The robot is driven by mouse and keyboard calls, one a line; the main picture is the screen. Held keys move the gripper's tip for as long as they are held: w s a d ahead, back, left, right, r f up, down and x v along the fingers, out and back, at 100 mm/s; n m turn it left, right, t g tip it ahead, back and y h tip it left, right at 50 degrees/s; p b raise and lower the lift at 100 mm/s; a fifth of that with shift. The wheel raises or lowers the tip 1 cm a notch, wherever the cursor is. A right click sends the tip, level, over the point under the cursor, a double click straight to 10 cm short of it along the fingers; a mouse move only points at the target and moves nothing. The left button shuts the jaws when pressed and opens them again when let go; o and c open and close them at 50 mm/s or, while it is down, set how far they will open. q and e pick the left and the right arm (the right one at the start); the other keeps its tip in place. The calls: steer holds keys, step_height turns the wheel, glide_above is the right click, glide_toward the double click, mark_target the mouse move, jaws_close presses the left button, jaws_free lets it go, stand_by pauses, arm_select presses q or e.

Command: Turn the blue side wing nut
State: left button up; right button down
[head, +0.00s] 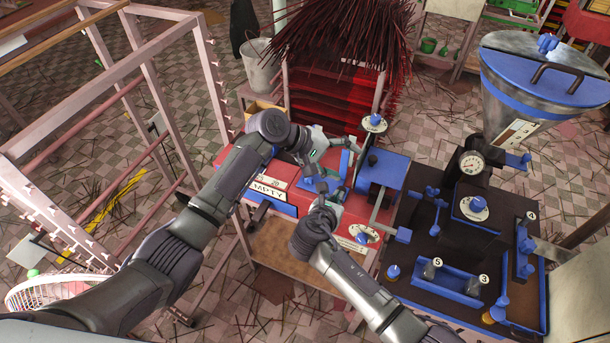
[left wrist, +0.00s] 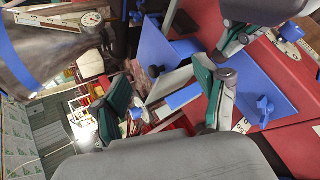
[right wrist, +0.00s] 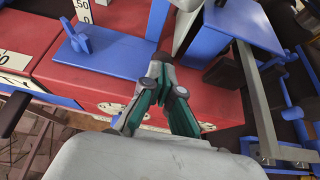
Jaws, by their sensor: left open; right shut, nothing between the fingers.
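A blue wing nut (right wrist: 80,42) stands on a flat blue plate on the red machine in the right wrist view. It also shows in the left wrist view (left wrist: 265,105), to the right of my left fingers. I cannot tell for sure if it is the side one. Another blue knob (left wrist: 135,114) shows by the left finger in that view. My left gripper (head: 342,150) is open over the red machine, beside the upright blue plate. My right gripper (head: 321,187) is shut and empty, just below it in the head view; its fingertips (right wrist: 160,72) are right of the wing nut.
A dark bench (head: 415,265) with blue fittings and a gauge (head: 471,163) stands at right, below a large hopper (head: 535,85). A red rack (head: 330,105) of incense sticks stands behind. A pink frame (head: 150,75) is at left. The two grippers are close together.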

arm_select(q)
steer(key=a+f+n+t+h, duration=0.1)
steer(key=a+f+n+t, duration=0.25)
steer(key=a+n, duration=0.6)
steer(key=n+t+y, duration=0.1)
steer(key=n+t, duration=0.2)
steer(key=n, duration=0.8)
glide_toward(304, 183)
step_height(304, 183, up, 4)
steer(key=a, duration=0.1)
steer(key=x, duration=1.1)
steer(key=shift+s+d+f, duration=0.2)
steer(key=shift+s+f, duration=0.05)
steer(key=shift+c, duration=0.3)
